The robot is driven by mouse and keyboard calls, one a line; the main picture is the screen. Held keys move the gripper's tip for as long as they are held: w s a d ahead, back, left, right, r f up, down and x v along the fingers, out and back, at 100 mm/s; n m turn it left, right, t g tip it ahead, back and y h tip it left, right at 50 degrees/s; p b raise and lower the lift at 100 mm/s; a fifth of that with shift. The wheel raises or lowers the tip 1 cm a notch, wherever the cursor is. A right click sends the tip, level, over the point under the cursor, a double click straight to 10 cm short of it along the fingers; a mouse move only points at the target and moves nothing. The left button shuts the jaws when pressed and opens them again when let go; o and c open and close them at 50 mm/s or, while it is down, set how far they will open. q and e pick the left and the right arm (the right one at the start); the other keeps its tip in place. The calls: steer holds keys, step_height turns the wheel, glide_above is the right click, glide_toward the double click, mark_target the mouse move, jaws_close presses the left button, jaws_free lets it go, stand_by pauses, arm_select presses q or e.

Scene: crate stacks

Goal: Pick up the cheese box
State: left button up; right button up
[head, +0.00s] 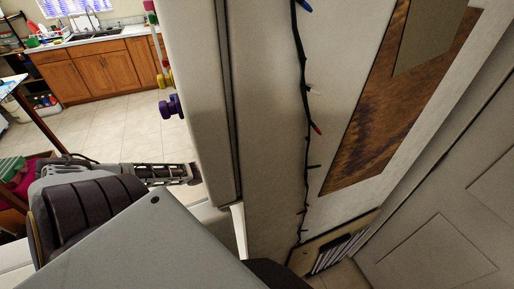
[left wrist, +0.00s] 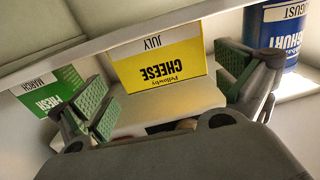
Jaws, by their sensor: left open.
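The cheese box (left wrist: 160,62) is yellow with a white "JULY" band, and its print appears upside down in the left wrist view. My left gripper (left wrist: 163,80) is open, with a green-padded finger to either side of the box in the picture. Neither finger visibly presses on it, and I cannot tell how deep the box sits between them. A pale bar crosses the upper part of that view and borders the box. In the head view my left arm reaches to the pale upright panel, the fingertips are not clear, and the cheese box is not visible.
A green-and-white "MARCH" carton (left wrist: 50,88) stands left of the box and a blue yoghurt tub (left wrist: 276,35) stands right. In the head view a pale upright panel (head: 195,80) rises beside my arm. Tiled floor (head: 110,125) is open behind, before wooden cabinets (head: 105,75).

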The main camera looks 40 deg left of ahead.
arm_select(q)
steer(key=shift+x, duration=2.35)
steer(key=shift+a, duration=0.1)
steer(key=shift+c, duration=0.3)
steer(key=c, duration=0.8)
steer(key=shift+r, duration=0.2)
